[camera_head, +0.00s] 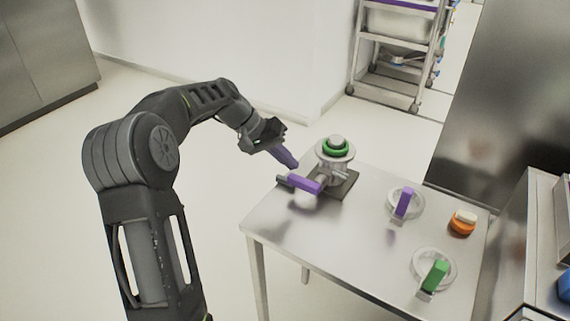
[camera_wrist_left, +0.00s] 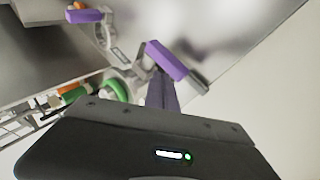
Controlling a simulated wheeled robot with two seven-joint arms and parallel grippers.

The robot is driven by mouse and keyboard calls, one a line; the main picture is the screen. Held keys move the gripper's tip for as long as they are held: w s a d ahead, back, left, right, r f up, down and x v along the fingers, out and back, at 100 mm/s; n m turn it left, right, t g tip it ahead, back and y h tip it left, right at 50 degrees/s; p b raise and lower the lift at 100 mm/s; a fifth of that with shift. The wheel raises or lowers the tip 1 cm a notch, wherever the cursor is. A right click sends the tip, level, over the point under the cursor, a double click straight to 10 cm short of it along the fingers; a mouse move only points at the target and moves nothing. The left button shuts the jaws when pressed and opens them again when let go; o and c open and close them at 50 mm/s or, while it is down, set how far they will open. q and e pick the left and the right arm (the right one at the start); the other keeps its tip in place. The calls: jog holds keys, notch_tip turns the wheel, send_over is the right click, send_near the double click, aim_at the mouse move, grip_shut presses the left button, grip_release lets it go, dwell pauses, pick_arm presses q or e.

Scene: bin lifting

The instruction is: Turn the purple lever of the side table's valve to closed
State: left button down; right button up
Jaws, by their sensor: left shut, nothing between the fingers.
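The valve (camera_head: 333,172) stands on a dark base plate at the back left of the steel side table. It has a green ring (camera_head: 336,147) and a grey knob on top. Its purple lever (camera_head: 303,184) points left toward the table's edge and ends in a dark grey tip. In the left wrist view the purple lever (camera_wrist_left: 167,60) lies just beyond my fingers. My left gripper (camera_head: 292,163) is shut and empty, just above and behind the lever; its fingers also show in the left wrist view (camera_wrist_left: 162,90). I cannot tell whether they touch the lever. My right gripper is out of view.
On the side table (camera_head: 280,222) are a round fitting with another purple lever (camera_head: 403,203), one with a green lever (camera_head: 435,276), and an orange-and-white knob (camera_head: 463,222). A wheeled rack (camera_head: 412,50) stands behind. The floor left of the table is clear.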

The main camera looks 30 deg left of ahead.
pick_arm(q)
jog(key=s+a+r+b, duration=0.2)
jog(key=s+a+r, duration=0.1)
jog(key=a+r, duration=0.2)
jog(key=a, duration=0.2)
jog(key=shift+s+a+r, duration=0.15)
jog(key=shift+s+a, duration=0.2)
jog(key=shift+s, duration=0.05)
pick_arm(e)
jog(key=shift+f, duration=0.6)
